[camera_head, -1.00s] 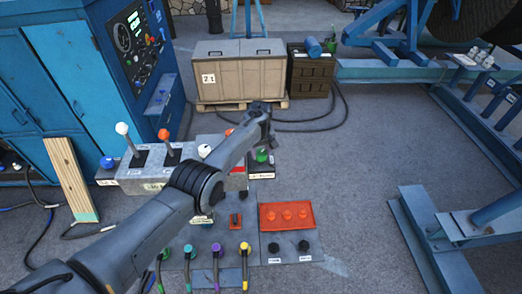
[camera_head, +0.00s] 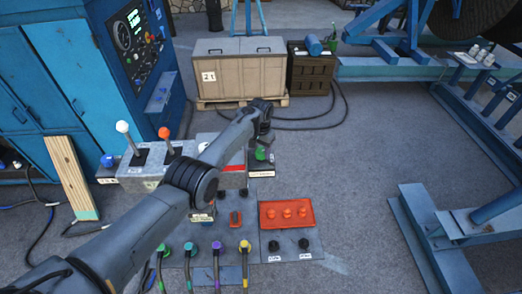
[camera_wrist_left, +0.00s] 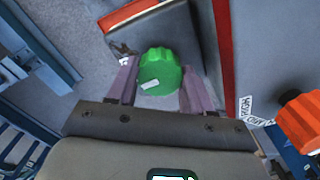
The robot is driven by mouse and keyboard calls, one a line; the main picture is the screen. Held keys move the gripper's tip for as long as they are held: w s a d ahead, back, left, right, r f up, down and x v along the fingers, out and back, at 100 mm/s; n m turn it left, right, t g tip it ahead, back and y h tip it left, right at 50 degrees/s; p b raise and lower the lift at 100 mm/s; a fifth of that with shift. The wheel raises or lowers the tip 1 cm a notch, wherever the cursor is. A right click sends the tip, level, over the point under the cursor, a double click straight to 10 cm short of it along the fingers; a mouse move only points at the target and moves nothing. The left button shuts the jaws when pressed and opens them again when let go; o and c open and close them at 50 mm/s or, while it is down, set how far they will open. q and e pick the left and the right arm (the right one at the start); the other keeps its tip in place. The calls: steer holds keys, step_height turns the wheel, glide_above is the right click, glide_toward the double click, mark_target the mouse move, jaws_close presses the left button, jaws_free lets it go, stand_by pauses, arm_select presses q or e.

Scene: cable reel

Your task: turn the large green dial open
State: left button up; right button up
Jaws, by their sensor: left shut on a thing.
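The large green dial (camera_head: 260,154) sits on a dark, labelled block at the right end of the control panel. My left arm reaches over the panel from the lower left, and its gripper (camera_head: 262,140) is down at the dial. In the left wrist view the ridged green dial (camera_wrist_left: 160,66), with a pale mark on its side, lies between the two fingers of my left gripper (camera_wrist_left: 160,86), which is shut on it. My right gripper is in no view.
Two levers, one white-topped (camera_head: 122,127) and one orange-topped (camera_head: 165,133), stand left of my arm. A red tray (camera_head: 287,214) with red knobs and several coloured cable plugs are in front. A wooden crate (camera_head: 240,75) stands behind.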

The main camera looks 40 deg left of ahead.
mark_target(261, 151)
arm_select(q)
steer(key=shift+m, duration=0.4)
steer(key=o, duration=1)
steer(key=shift+o, duration=0.2)
steer(key=shift+r, duration=0.6)
step_height(261, 151, up, 10)
steer(key=shift+f, duration=0.2)
